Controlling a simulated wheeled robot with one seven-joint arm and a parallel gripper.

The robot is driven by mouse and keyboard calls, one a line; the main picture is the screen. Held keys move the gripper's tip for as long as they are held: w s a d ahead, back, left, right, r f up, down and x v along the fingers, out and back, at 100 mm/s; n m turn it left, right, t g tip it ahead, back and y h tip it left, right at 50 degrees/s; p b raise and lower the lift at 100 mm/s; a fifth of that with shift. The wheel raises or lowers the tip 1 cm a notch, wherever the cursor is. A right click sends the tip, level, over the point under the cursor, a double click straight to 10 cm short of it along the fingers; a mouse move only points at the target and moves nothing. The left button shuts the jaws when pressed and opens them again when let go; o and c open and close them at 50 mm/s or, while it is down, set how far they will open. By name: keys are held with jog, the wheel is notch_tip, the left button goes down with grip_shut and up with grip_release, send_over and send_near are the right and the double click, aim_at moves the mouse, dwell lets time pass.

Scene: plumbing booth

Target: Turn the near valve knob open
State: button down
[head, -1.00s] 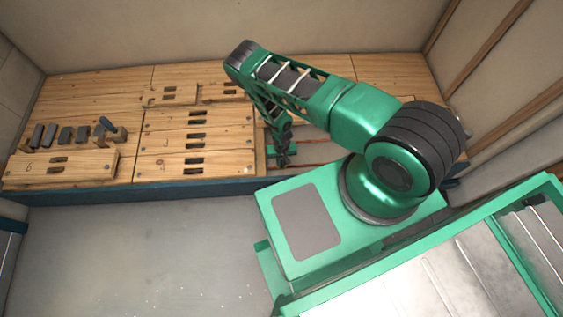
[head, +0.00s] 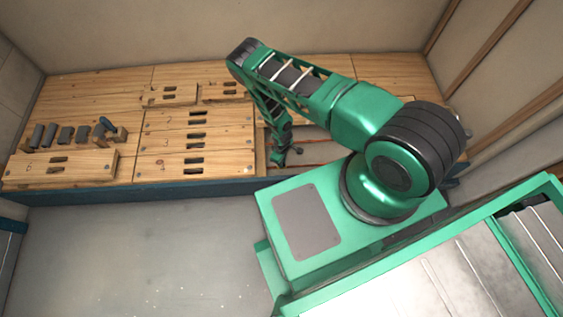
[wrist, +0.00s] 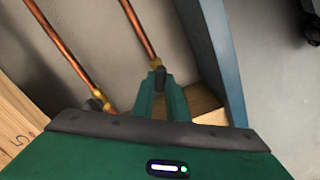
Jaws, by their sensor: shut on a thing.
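The near valve knob (wrist: 159,74) is small and dark grey, at the end of a copper pipe with a brass fitting, close to the blue front board. My gripper (wrist: 160,84) has its two green fingers shut on this knob, which is partly hidden between them. In the head view my gripper (head: 278,158) is low at the front of the open bay; the knob is too small to make out there. A second valve knob (wrist: 94,104) shows to the left in the wrist view, partly hidden by my gripper body.
Copper pipes (wrist: 70,48) run along the bay floor. The blue front board (wrist: 222,50) rises close beside my fingers. Wooden panels with slots (head: 195,145) lie left of the bay. Several dark blocks (head: 66,134) sit at far left.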

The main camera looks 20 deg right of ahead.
jog(key=n, duration=0.3)
jog(key=shift+n, duration=0.3)
jog(key=shift+d+n, duration=0.1)
jog(key=shift+n, duration=1.4)
jog(key=shift+d, duration=0.1)
jog(key=c, duration=1.7)
grip_release()
jog(key=shift+c, duration=0.2)
notch_tip(320, 180, up, 11)
jog(key=shift+f, duration=0.1)
